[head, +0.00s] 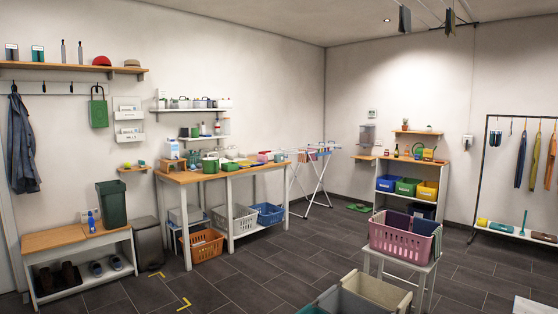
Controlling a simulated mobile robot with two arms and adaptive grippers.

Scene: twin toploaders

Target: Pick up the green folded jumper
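I cannot clearly make out a green folded jumper from this distance. Several small green things lie among other items on the wooden-topped workbench (222,172). One is a green block-like item (210,166), and flatter green patches (229,167) lie to its right. They are too small to tell whether one is a folded garment. Neither of my grippers is in view.
A bench (72,237) with shoes and a dark green bin (112,204) are at left. A drying rack (318,172) stands beyond the workbench. The middle floor is open.

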